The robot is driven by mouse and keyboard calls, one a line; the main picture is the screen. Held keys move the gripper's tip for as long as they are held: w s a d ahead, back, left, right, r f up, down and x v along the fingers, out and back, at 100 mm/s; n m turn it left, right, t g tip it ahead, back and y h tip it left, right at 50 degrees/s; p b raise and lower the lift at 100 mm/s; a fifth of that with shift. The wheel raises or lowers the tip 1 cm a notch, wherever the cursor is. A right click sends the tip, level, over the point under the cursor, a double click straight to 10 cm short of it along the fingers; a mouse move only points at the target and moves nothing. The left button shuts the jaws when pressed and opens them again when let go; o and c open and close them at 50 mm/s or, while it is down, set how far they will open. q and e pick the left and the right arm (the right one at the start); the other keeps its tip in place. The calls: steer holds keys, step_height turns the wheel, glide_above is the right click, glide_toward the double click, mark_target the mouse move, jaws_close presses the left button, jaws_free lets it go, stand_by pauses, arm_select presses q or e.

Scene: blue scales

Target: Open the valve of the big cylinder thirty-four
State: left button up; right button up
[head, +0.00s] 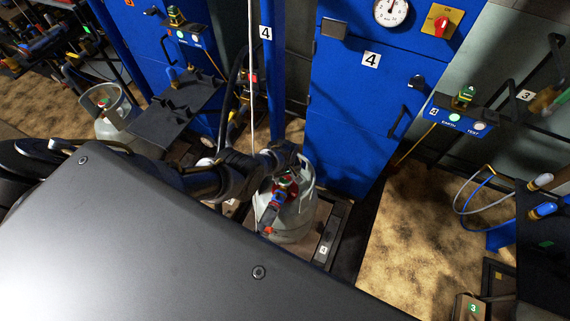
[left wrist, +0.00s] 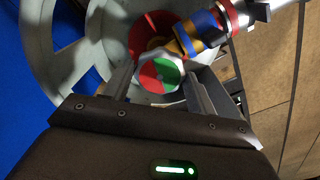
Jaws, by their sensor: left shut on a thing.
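A big grey-white gas cylinder (head: 295,222) stands upright on the platform of the scale marked 4 in the head view. Its number does not show. Its valve (head: 286,184) is at the top, inside the collar. In the left wrist view the valve handwheel (left wrist: 158,74) has red and green sectors and lies between the two fingers of my left gripper (left wrist: 157,84). The fingers are shut on the handwheel from both sides. In the head view my left gripper (head: 282,160) is over the cylinder's top. My right gripper is not in view.
A blue, yellow and red connector (left wrist: 200,38) is at the valve in the left wrist view. The blue scale cabinet (head: 352,120) stands behind the cylinder, with a gauge (head: 391,10) and a red knob (head: 440,25). Another cylinder (head: 106,108) stands at the left.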

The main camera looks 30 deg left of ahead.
mark_target(285, 179)
arm_select(q)
steer(key=shift+s+n, duration=0.1)
steer(key=shift+n, duration=0.3)
steer(key=o, duration=1)
step_height(285, 179, up, 11)
steer(key=p, duration=0.7)
steer(key=shift+f, duration=0.15)
